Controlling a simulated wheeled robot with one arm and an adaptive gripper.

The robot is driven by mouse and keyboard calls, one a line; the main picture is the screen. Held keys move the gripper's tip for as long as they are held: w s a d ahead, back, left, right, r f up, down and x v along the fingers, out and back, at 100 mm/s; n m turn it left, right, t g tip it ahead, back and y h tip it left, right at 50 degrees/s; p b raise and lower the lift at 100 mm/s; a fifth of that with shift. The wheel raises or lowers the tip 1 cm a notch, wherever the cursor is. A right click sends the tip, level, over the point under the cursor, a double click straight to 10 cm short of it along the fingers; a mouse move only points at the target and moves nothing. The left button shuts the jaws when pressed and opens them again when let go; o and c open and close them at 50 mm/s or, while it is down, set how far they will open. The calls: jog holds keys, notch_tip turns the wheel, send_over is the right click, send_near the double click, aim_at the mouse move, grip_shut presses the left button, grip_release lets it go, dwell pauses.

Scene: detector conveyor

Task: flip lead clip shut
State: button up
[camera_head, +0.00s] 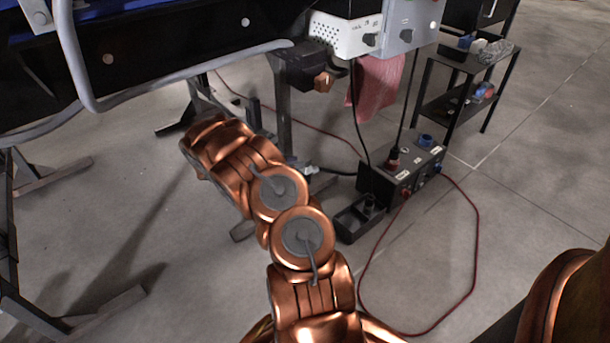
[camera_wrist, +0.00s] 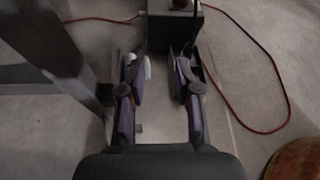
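My gripper (camera_wrist: 160,72) is open in the wrist view. Its two fingers are apart, with grey floor showing between them. They point toward a dark box (camera_wrist: 174,30) with a red plug on top. In the head view the black box (camera_head: 408,170) stands on the floor with red and blue connectors. A low black piece (camera_head: 350,224) lies at its near left side, where a black lead (camera_head: 353,110) runs down. I cannot make out the lead clip or whether it is open. My gripper is hidden behind my copper arm in the head view.
The conveyor frame (camera_head: 150,78) with a grey conduit spans the upper left. A metal leg (camera_wrist: 50,45) stands close left of my gripper. A red cable (camera_head: 478,235) loops over the floor at right. A black shelf (camera_head: 462,88) stands behind.

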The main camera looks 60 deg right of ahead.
jog(key=n+b, duration=0.1)
send_near(309, 167)
jog(key=d+f, duration=0.1)
jog(key=d, duration=0.1)
jog(key=b+x, duration=0.1)
jog(key=x, duration=0.3)
jog(key=b+x, duration=0.1)
jog(key=x, duration=0.1)
jog(key=shift+s+d+f+b, duration=0.1)
jog(key=shift+s+f+b, duration=0.1)
jog(key=shift+s+b, duration=0.15)
jog(key=shift+s+d+f, duration=0.1)
jog(key=shift+s+d, duration=0.15)
jog(key=shift+d, duration=0.4)
grip_shut()
